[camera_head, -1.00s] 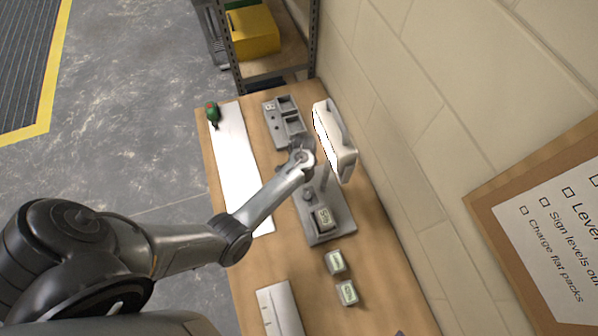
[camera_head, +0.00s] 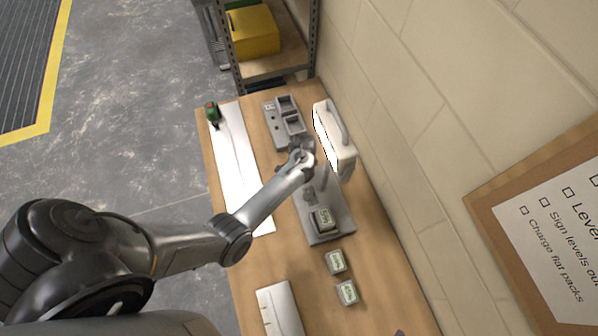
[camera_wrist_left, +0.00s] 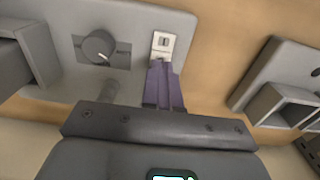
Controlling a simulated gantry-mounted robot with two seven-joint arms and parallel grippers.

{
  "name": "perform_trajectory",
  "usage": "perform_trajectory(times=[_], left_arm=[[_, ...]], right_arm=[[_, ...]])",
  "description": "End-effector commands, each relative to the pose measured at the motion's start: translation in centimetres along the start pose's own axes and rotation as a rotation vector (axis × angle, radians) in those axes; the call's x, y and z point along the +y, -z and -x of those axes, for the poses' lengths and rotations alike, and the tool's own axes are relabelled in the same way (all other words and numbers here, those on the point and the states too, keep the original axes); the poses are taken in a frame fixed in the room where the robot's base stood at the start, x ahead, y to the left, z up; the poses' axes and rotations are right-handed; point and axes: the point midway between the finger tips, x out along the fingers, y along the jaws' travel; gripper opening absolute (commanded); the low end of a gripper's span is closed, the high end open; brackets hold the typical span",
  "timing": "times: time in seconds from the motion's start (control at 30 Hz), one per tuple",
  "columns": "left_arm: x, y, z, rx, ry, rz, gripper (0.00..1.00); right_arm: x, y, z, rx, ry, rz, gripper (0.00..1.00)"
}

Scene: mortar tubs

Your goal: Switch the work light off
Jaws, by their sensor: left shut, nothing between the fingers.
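The work light's white lamp head (camera_head: 334,138) stands beside the wall in the head view. I cannot tell from its pale face whether it is lit. Its grey base (camera_head: 340,224) lies on the bench. In the left wrist view the base (camera_wrist_left: 205,25) carries a round dark knob (camera_wrist_left: 97,47) and a small pale switch plate (camera_wrist_left: 163,43). My left gripper (camera_wrist_left: 162,66) is shut and empty, its purple fingertips at the lower edge of the switch plate. I cannot tell whether they touch it. In the head view my wrist hides the switch. My right gripper is out of view.
A grey tray (camera_head: 273,129) with compartments sits just beyond the base. A battery block (camera_head: 323,218) is on the base, and two more (camera_head: 336,262) lie nearer. The wall bounds the right.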

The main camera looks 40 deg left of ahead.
Motion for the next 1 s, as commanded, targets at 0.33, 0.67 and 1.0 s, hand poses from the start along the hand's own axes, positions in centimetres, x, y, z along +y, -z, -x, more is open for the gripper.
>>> perform_trajectory(times=[0.33,0.67,1.0], left_arm=[[0.00,0.00,0.00,0.000,0.000,0.000,0.00],[0.00,0.00,-0.23,0.000,0.000,0.000,0.00],[-0.01,0.00,-0.74,0.000,0.000,0.000,0.00]], right_arm=[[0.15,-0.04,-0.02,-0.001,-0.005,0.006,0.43],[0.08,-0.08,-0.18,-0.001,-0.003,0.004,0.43],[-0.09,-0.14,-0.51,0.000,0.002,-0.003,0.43]])
